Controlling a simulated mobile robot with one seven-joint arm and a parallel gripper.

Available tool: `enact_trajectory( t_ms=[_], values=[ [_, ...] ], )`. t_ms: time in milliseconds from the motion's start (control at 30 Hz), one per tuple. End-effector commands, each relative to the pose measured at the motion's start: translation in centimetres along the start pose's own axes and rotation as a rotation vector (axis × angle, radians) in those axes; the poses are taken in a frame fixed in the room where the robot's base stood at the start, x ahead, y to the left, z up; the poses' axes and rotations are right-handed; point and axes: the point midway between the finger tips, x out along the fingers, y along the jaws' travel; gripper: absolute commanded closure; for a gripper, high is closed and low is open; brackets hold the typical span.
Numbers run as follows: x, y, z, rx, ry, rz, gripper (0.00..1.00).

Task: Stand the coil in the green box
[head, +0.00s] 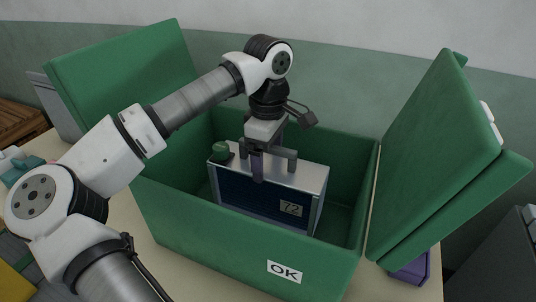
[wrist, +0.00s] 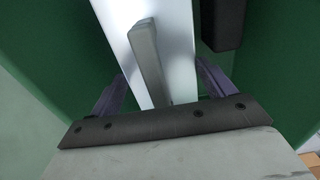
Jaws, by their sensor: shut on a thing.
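The coil (head: 240,196) is a boxy unit with a silver frame, a dark blue face, a "72" label and a grey handle on top. It is upright inside the open green box (head: 190,233), which has an "OK" label on its front wall. The front wall hides the coil's bottom, so I cannot tell whether it touches the floor. My gripper (head: 262,166) points down from above and is shut across the coil's thickness. In the wrist view, my gripper's purple fingers (wrist: 160,78) lie on both sides of the silver coil top (wrist: 178,50).
Open green flaps stand at the left (head: 125,75) and right (head: 430,150) of the box. Inside the box, room shows right of the coil. A purple object (head: 410,272) lies beyond the right flap.

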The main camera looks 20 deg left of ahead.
Motion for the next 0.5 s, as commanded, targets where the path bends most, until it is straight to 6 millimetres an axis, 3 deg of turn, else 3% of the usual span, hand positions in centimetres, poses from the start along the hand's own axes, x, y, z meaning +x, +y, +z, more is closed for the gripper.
enact_trajectory(
  t_ms=[367, 400, 500],
  values=[
    [0.39, 0.04, 0.0, 0.0, 0.001, 0.005, 0.59],
    [0.34, 0.04, 0.0, 0.0, 0.001, 0.005, 0.16],
    [0.35, 0.04, 0.0, 0.0, 0.001, 0.004, 0.03]
  ],
)
